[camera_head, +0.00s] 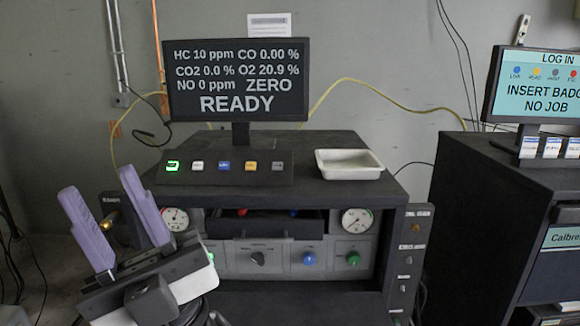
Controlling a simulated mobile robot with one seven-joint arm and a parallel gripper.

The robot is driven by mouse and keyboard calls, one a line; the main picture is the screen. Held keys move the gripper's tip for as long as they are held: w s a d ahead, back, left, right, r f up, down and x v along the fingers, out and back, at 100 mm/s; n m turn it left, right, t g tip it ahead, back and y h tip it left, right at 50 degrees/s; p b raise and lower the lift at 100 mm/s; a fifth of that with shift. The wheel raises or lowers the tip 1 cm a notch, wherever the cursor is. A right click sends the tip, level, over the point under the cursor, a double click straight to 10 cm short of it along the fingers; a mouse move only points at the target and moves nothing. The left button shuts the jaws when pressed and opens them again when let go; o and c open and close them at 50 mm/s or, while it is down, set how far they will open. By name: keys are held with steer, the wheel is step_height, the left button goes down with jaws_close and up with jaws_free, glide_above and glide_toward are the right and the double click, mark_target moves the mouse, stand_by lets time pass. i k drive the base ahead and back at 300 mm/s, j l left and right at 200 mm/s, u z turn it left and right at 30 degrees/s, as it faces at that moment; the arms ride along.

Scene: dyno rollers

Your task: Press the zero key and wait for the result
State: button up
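The monitor (238,80) stands on the dark analyser cabinet and reads HC 10 ppm, CO 0.00 %, CO2 0.0 %, O2 20.9 %, NO 0 ppm, ZERO READY. Below it, a sloped key panel (224,177) carries a row of keys: a green lit key (173,166) at left, then a white key (197,166), a blue key (224,166), a yellow key (250,166) and a grey key (277,166). Their labels are too small to read. My gripper (99,181) is open and empty, its purple fingers pointing up, left of the panel and apart from it.
A white tray (348,174) sits right of the panel. The cabinet front below has gauges (356,221), knobs and an open drawer (265,224). At right, a second cabinet (475,190) bears a log-in screen (537,85) reading INSERT BADGE, NO JOB. A yellow hose runs along the wall.

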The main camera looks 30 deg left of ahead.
mark_target(197, 166)
steer(key=u, duration=1.35)
